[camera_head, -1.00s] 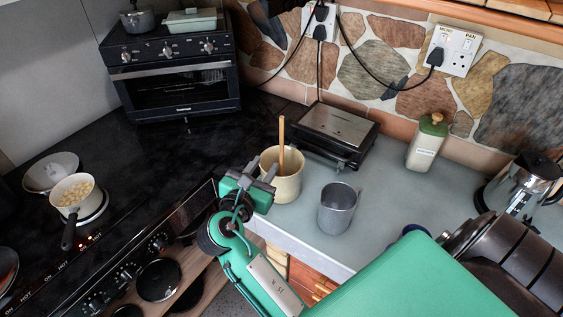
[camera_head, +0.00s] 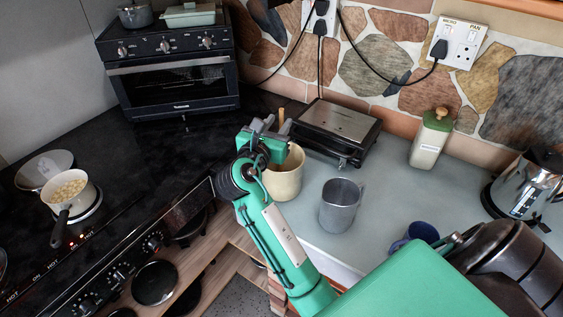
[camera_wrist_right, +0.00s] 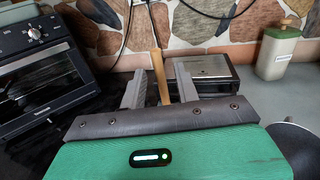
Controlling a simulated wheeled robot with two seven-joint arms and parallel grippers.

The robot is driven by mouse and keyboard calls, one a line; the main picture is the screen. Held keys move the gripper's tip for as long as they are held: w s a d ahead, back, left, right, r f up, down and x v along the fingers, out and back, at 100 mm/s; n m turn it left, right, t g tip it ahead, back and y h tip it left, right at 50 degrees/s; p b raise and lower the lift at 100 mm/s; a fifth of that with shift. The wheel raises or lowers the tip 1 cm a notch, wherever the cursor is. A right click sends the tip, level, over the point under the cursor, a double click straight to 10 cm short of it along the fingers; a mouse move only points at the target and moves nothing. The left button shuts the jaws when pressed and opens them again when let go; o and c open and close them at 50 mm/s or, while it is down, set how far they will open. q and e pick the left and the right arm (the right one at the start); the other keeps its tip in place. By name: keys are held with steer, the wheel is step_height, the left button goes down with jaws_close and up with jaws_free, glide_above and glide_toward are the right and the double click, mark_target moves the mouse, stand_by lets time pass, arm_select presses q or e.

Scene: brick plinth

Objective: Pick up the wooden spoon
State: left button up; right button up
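The wooden spoon (camera_head: 281,114) stands upright in a cream pot (camera_head: 286,184) on the grey worktop. Only the top of its handle shows above my right gripper (camera_head: 270,130), which hides the rest in the head view. In the right wrist view, the spoon handle (camera_wrist_right: 160,76) rises between the two fingers of my right gripper (camera_wrist_right: 159,88). The fingers are apart, with a gap visible on both sides of the handle. The pot is hidden in the wrist view. My left gripper is not in view.
A grey mug (camera_head: 341,206) stands right of the pot, with a blue mug (camera_head: 421,232) nearer. A grill (camera_head: 337,130) sits behind the pot. A green-topped canister (camera_head: 430,140) and kettle (camera_head: 522,186) stand to the right. A pan (camera_head: 70,194) is on the hob at left.

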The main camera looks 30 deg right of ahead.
mark_target(280, 120)
steer(key=shift+f+b+x, duration=0.2)
steer(key=shift+b+x, duration=0.3)
steer(key=shift+x, duration=0.7)
steer(key=shift+w+d+r, duration=0.15)
steer(key=shift+w+d, duration=0.05)
steer(key=shift+w, duration=0.05)
jaws_close()
